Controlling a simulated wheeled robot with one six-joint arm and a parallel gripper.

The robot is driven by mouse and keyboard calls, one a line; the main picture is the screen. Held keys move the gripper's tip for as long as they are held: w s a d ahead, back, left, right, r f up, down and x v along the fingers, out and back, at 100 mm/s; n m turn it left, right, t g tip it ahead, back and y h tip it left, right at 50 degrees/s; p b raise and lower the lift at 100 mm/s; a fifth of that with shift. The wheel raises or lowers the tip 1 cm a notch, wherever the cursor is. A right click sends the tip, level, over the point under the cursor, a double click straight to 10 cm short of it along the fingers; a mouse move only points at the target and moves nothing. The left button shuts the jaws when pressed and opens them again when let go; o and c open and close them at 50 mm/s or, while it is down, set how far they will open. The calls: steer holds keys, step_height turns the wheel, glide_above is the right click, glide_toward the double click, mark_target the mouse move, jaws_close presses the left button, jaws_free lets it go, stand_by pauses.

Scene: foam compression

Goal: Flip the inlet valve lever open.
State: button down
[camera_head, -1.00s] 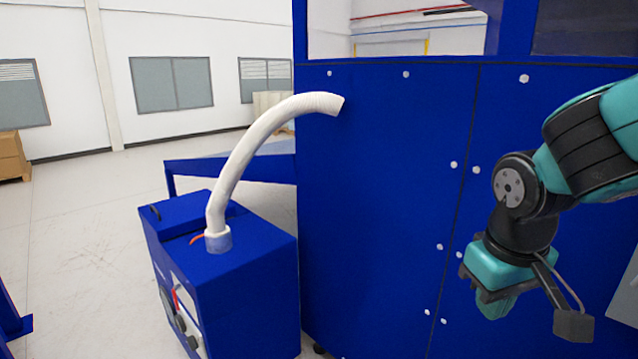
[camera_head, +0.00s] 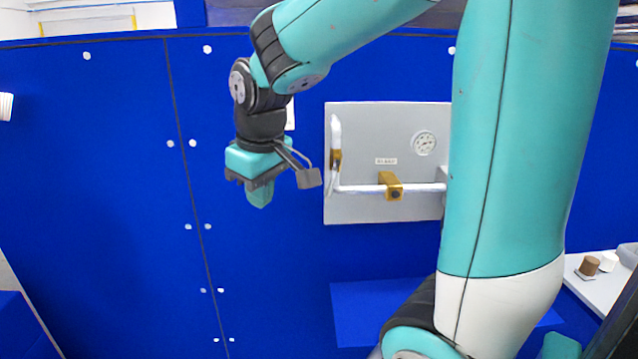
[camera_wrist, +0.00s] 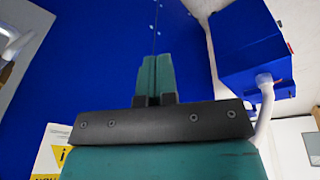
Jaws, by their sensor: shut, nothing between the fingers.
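A grey panel (camera_head: 385,212) on the blue machine wall carries white pipework with two brass valves. One brass valve (camera_head: 390,186) sits on the horizontal pipe, the other (camera_head: 336,160) on the vertical pipe at the panel's left. I cannot tell which one is the inlet, nor make out a lever's position. My gripper (camera_head: 260,198) hangs pointing down, left of the panel and apart from it. In the wrist view its teal fingers (camera_wrist: 157,78) are together and empty. Part of the pipework shows at that view's left edge.
A round gauge (camera_head: 424,143) and a small label are on the panel. My arm hides the panel's right end. At right a light table (camera_head: 598,287) holds small brown and white items. The wrist view shows a blue box (camera_wrist: 255,60) with a white hose (camera_wrist: 265,110).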

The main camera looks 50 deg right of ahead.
mark_target(331, 187)
steer(key=w+d+r+m+g+h, duration=0.1)
steer(key=d+m, duration=0.1)
steer(key=d, duration=0.5)
steer(key=w+d+r+m+h, duration=0.1)
steer(key=d+h, duration=0.1)
steer(key=d, duration=0.5)
steer(key=w+d+f+p, duration=0.1)
steer(key=d+f+p, duration=0.3)
steer(key=d+f, duration=0.3)
steer(key=shift+x, duration=1.25)
steer(key=shift+a, duration=0.15)
